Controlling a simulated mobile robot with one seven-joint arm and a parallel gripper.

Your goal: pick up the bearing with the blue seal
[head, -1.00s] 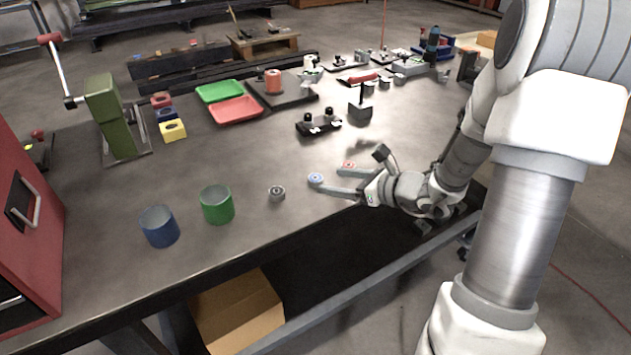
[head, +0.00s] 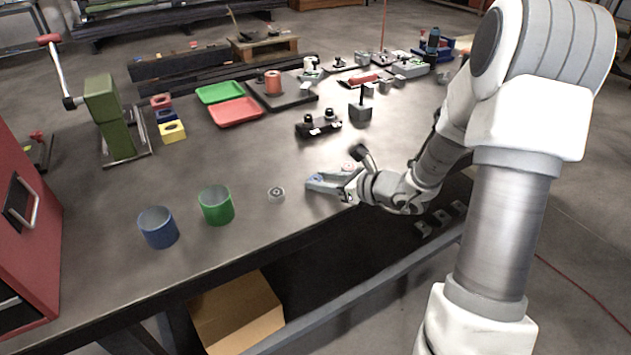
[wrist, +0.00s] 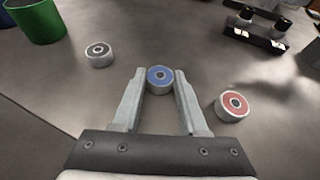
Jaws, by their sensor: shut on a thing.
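The bearing with the blue seal (wrist: 160,78) stands on the table, seal up, between the fingertips of my gripper (wrist: 159,82) in the wrist view. My gripper is shut on it, with one finger on each side. In the head view the blue-sealed bearing (head: 315,177) is partly hidden by my gripper (head: 316,182). A bearing with a red seal (wrist: 234,104) stands to the right of my right finger, apart from it. A bearing with a dark seal (wrist: 99,54) stands to the left, and it also shows in the head view (head: 276,195).
A green cup (head: 216,206) and a blue cup (head: 158,228) stand left of the bearings. A black fixture (head: 318,125) and a grey block with a handle (head: 360,110) stand behind. Green (head: 220,92) and red (head: 236,112) trays lie farther back. Clear tabletop lies between.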

